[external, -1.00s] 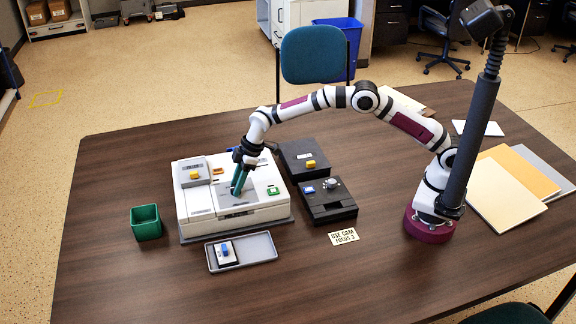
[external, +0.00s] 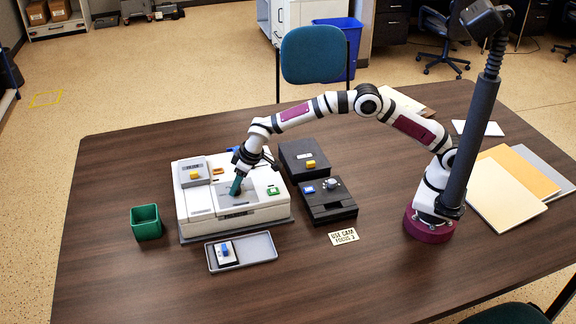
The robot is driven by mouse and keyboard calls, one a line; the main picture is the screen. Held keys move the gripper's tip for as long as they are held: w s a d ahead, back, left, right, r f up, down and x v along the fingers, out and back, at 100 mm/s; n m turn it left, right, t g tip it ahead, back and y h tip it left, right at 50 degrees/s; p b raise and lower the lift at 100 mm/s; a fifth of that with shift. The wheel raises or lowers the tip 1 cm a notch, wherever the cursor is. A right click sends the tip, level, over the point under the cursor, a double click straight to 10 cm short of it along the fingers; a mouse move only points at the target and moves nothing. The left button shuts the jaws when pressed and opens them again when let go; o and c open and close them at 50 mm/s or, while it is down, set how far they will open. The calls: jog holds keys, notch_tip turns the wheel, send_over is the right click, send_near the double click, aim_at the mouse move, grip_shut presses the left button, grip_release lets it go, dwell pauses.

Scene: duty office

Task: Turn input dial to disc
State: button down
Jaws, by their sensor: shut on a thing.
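A white machine (external: 262,205) stands on the table at centre left, with a grey panel (external: 238,198) set in its top. My gripper (external: 236,188) points down onto this panel, with teal at its lower end. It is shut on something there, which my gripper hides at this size. I cannot read any dial marking or see where a disc setting lies. A round grey knob (external: 331,183) on the black box (external: 328,206) to the right is apart from my gripper.
A second black box (external: 303,155) with a yellow button stands behind. A green bin (external: 146,222) is left of the machine. A grey tray (external: 258,247) holding a small blue-topped block lies in front. A sign (external: 344,237) and folders (external: 505,190) lie to the right. The front of the table is clear.

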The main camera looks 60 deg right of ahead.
jog(key=m, duration=0.2)
jog(key=m+h, duration=0.1)
jog(key=m, duration=0.1)
jog(key=shift+a+f+m+h, duration=0.1)
jog(key=shift+a+m+h, duration=0.05)
jog(key=shift+m+h, duration=0.15)
jog(key=m, duration=0.2)
jog(key=m+h, duration=0.1)
jog(key=m, duration=0.1)
jog(key=shift+a+g+h, duration=0.1)
jog(key=shift+g+h, duration=0.2)
jog(key=shift+g, duration=0.1)
jog(key=shift+m, duration=0.3)
jog(key=shift+c, duration=2.3)
grip_release()
